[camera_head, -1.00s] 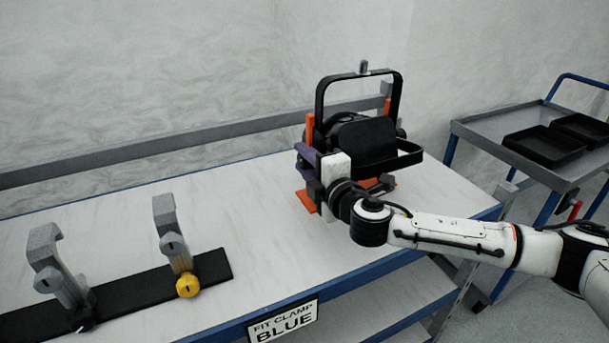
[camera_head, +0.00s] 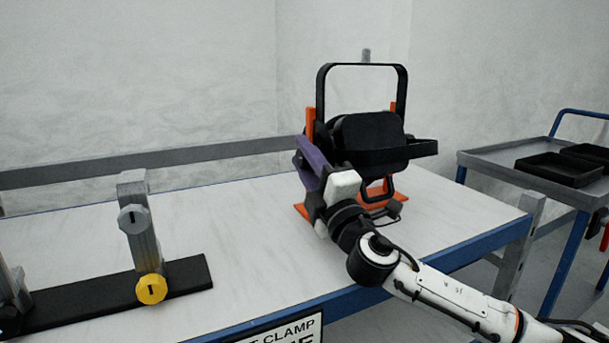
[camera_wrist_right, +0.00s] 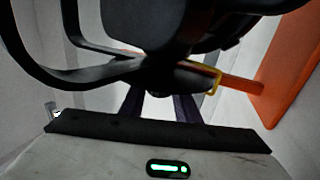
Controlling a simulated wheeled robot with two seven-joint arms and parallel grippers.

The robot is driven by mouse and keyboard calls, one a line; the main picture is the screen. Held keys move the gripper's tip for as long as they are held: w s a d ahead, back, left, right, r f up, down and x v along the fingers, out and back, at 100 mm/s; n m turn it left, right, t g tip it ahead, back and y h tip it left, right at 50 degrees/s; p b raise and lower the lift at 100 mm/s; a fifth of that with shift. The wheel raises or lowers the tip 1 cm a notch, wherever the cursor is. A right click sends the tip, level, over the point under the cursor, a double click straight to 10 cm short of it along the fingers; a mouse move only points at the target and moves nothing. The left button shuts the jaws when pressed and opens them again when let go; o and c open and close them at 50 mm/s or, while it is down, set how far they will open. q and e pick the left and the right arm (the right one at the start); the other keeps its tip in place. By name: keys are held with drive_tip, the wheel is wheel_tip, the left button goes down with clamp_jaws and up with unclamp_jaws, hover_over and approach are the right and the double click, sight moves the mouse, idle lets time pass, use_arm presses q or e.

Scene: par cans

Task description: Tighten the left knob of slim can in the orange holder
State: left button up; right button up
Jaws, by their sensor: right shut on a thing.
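The slim can (camera_head: 368,137) is black, with a black yoke (camera_head: 321,85) arching over it. It sits in the orange holder (camera_head: 392,196) on the bench, and also fills the upper part of the right wrist view (camera_wrist_right: 165,25). My right gripper (camera_head: 306,163), with purple fingers, is at the can's left side, beside the holder's left upright. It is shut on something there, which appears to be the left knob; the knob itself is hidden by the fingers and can. In the right wrist view the purple fingers reach under the can. My left gripper is not in view.
A grey clamp (camera_head: 137,225) with a yellow knob (camera_head: 151,289) stands on a black strip (camera_head: 185,277) at left; another is partly cut off. A grey rail (camera_head: 150,168) runs behind the bench (camera_head: 240,220). A trolley (camera_head: 490,160) with black trays stands at right.

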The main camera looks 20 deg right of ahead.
idle(0.4)
drive_tip(key=o, duration=1)
drive_tip(key=shift+o, duration=0.2)
drive_tip(key=shift+s+f, duration=0.1)
drive_tip(key=shift+s+f, duration=0.15)
drive_tip(key=shift+s, duration=0.1)
drive_tip(key=s, duration=1.4)
drive_tip(key=shift+d+f, duration=0.25)
drive_tip(key=shift+f, duration=0.1)
